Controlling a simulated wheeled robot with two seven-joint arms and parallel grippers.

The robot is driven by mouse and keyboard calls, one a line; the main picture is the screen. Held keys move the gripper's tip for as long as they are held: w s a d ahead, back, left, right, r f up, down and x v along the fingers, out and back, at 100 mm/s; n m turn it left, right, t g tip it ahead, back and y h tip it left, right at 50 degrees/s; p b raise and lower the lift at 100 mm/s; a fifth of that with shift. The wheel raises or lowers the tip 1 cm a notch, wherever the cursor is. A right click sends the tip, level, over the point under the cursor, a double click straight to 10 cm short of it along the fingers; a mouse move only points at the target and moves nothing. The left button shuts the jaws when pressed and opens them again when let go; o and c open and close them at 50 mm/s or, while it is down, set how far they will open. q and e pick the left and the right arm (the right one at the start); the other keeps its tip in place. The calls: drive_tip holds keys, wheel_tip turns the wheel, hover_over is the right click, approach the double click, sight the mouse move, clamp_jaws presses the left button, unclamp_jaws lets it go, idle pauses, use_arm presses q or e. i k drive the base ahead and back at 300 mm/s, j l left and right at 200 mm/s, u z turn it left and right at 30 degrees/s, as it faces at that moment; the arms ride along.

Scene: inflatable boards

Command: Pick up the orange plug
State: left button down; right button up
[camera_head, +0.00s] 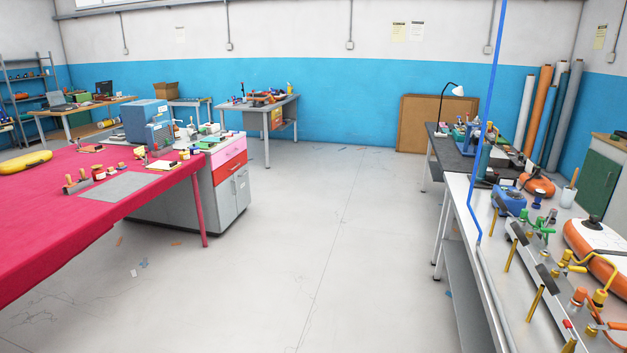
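No gripper of mine shows in the head view. On the white-topped workbench (462,190) at the right, several small plug- or valve-like pieces stand near a long grey rail. One small orange-topped piece (579,297) stands near the bench's front right and looks like an orange plug, but it is too small to be sure. Other orange bits lie near the lower right edge of the picture, partly cut off. Green pieces (541,226) and yellow pieces (565,258) stand farther back on the same bench.
A large orange-and-white inflatable piece (600,248) lies beside the small pieces. A red-covered table (40,225) stands at the left. The grey floor (310,250) between is open.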

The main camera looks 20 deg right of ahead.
sight(581, 293)
drive_tip(key=i+l+z, duration=0.25)
drive_tip(key=z, duration=0.2)
drive_tip(key=i+z, duration=0.85)
drive_tip(key=i+j+z, duration=0.2)
drive_tip(key=i+z, duration=0.25)
drive_tip(key=i+l+z, duration=0.1)
drive_tip(key=i+z, duration=0.65)
drive_tip(key=k+j, duration=0.05)
